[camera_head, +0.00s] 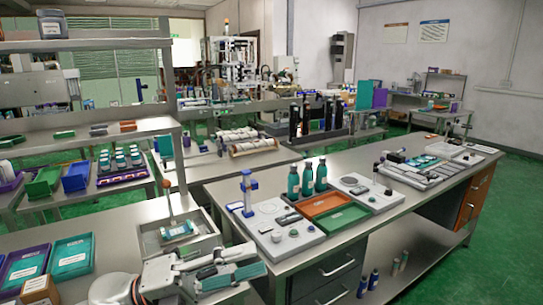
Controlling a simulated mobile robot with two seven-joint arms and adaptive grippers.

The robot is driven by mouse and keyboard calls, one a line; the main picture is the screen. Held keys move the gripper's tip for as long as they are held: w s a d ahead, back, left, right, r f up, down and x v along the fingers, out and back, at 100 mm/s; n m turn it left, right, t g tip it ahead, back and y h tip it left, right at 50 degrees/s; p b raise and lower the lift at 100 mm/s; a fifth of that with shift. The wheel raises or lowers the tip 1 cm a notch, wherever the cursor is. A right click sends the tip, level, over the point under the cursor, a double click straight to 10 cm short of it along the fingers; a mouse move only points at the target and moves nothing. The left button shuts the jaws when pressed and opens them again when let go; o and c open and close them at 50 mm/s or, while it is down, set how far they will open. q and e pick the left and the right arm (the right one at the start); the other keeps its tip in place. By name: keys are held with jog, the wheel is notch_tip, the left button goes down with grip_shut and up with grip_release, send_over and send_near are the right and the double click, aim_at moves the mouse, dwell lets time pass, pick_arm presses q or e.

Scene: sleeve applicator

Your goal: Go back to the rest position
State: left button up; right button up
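My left gripper (252,260) reaches in from the bottom left, with its white arm link behind it. My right gripper is out of view.
Green floor (505,225) is clear at the right.

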pick_arm(q)
jog(key=w+a+f+n+t+y, duration=0.1)
jog(key=a+f+n+t+y, duration=0.3)
jog(key=f+n, duration=0.45)
jog(key=w+a+f+n+t+y, duration=0.1)
jog(key=a+f+n+t+y, duration=0.2)
jog(key=f+n+t+y, duration=0.35)
jog(key=w+a+f+n+t+y, duration=0.2)
jog(key=a+f+n+t, duration=0.15)
jog(key=f+n, duration=0.65)
jog(key=s+a+f+n+g+y, duration=0.2)
jog(key=s+f+n+g, duration=0.1)
jog(key=s+f, duration=0.5)
jog(key=s+a+f+n+g+y, duration=0.2)
jog(key=s+f+n, duration=0.3)
jog(key=f, duration=0.7)
jog(key=s+a+y, duration=0.1)
jog(key=s, duration=0.1)
jog(key=shift+s+g+y, duration=0.35)
jog(key=shift+s+g, duration=0.05)
